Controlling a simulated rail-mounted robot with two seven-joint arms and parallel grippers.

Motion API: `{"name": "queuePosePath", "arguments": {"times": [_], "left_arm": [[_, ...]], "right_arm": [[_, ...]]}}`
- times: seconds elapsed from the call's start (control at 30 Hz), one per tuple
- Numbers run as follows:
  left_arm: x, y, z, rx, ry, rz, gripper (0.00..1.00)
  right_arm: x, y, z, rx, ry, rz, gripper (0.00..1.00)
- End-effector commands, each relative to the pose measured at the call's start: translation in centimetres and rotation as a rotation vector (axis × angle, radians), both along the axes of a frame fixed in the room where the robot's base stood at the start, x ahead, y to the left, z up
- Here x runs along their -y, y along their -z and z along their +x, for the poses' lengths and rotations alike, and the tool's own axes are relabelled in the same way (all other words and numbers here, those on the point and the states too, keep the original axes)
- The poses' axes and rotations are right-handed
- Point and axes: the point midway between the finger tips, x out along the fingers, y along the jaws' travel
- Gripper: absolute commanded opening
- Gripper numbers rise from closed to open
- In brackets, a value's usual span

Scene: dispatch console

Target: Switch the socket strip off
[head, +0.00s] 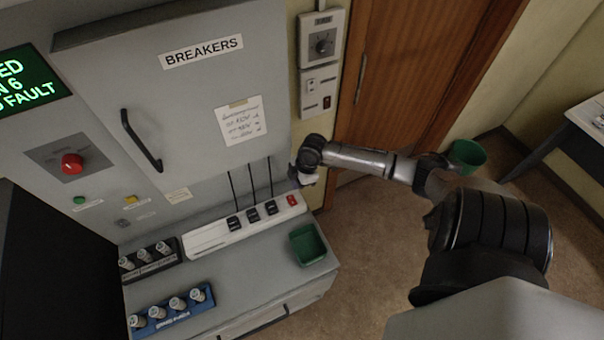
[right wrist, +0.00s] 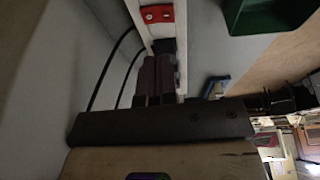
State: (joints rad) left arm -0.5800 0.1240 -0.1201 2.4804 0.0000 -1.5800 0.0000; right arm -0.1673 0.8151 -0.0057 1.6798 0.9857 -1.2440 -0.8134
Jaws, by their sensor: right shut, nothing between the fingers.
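The white socket strip (head: 213,238) lies on the console ledge with several black plugs in it. Its red rocker switch (head: 292,200) is at the right end; whether it is on or off is too small to tell. My right gripper (head: 296,182) is shut and empty, just behind and above the switch end of the strip. In the right wrist view the shut fingers (right wrist: 157,72) point along the strip, with the red switch (right wrist: 157,13) beyond their tips. I cannot tell whether they touch the strip. My left gripper is not in view.
A green tray (head: 308,244) sits right in front of the strip's switch end. Black cords (head: 251,180) rise behind the plugs. A grey breaker cabinet (head: 190,100) stands behind. Racks of knobs, one blue (head: 172,311), are at the left. A red knob (head: 71,164) is on the panel.

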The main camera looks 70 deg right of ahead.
Motion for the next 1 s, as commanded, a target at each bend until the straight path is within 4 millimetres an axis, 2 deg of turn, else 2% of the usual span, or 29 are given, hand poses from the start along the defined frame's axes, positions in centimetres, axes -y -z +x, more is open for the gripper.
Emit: {"name": "queuePosePath", "arguments": {"times": [0.2,0.4,1.0], "left_arm": [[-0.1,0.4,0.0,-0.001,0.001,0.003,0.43],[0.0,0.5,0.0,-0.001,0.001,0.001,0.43],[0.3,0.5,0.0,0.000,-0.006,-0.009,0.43]], "right_arm": [[0.7,-3.3,-0.8,-0.001,-0.002,-0.004,0.00],[1.0,-4.9,-1.2,-0.001,-0.001,-0.002,0.00],[1.1,-5.4,-1.2,-0.001,0.000,0.001,0.00]]}}
